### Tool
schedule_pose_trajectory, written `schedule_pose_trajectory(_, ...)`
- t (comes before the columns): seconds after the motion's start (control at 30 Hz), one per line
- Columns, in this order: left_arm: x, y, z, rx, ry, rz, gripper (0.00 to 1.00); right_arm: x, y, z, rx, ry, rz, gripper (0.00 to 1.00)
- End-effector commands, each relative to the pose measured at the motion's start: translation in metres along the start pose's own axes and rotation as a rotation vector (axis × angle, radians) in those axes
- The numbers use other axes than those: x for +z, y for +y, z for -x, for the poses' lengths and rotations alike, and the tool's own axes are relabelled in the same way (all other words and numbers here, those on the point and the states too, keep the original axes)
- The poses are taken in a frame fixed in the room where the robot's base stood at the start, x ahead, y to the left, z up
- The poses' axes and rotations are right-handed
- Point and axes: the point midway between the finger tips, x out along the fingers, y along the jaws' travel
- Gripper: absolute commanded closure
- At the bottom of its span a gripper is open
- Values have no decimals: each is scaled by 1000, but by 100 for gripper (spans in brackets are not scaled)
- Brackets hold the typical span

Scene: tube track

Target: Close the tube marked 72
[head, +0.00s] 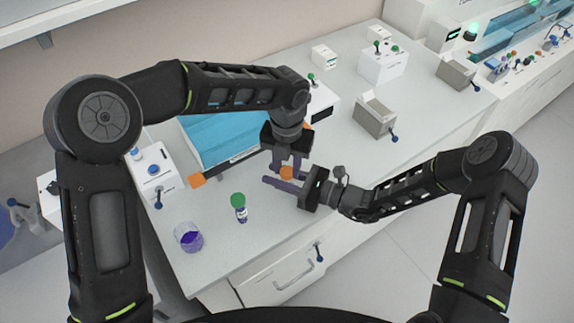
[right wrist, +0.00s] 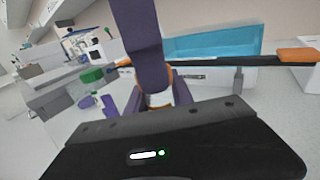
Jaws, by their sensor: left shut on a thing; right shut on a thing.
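An orange-capped tube (head: 287,173) is between my two grippers, above the bench. My left gripper (head: 289,168) reaches down from above and is shut at its orange top. My right gripper (head: 280,183) comes in from the right and is shut on the tube. In the right wrist view, the pale tube body (right wrist: 158,99) shows behind a purple finger. Fingers hide most of it, and I cannot tell how the cap sits. A green-capped tube (head: 240,208) with a purple and white body stands apart on the bench to the left. No 72 is readable on either tube.
A beaker of purple liquid (head: 188,239) stands at the front left of the bench. A white device (head: 152,172) is at left; a grey box (head: 375,117) is at right. The front-middle bench is clear.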

Motion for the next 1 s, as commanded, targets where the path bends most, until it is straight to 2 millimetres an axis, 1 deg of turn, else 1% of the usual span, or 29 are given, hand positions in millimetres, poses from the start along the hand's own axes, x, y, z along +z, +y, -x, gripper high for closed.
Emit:
schedule_pose_trajectory(0.03, 0, 1, 0, -2, 1, -112, 100, 0, 0, 0, -1, 1, 0, 100)
schedule_pose_trajectory(0.1, 0, 0, 0, -1, 1, -254, 100, 0, 0, 0, 0, 1, 0, 100)
schedule_pose_trajectory(0.2, 0, 0, 0, 0, 0, -369, 100, 0, 0, 0, -1, 1, 0, 100)
schedule_pose_trajectory(0.3, 0, 0, 0, 1, -1, -403, 100, 0, 0, 0, -1, 1, 0, 100)
schedule_pose_trajectory(0.5, 0, 0, 0, 1, -1, -400, 100, 0, 0, 0, 0, 1, 0, 100)
schedule_pose_trajectory(0.53, 0, 0, 0, 1, -1, -399, 67, 0, 0, 0, 0, 1, 0, 100)
schedule_pose_trajectory(0.77, 0, 0, 0, 1, -1, -397, 48, 0, 0, 0, 0, 1, 0, 100)
schedule_pose_trajectory(0.8, 0, 0, 0, 1, -1, -397, 47, 0, 0, 0, 0, 1, 0, 100)
schedule_pose_trajectory(1.0, 0, 0, 0, 1, -1, -397, 47, 0, 0, 0, 0, 1, 0, 100)
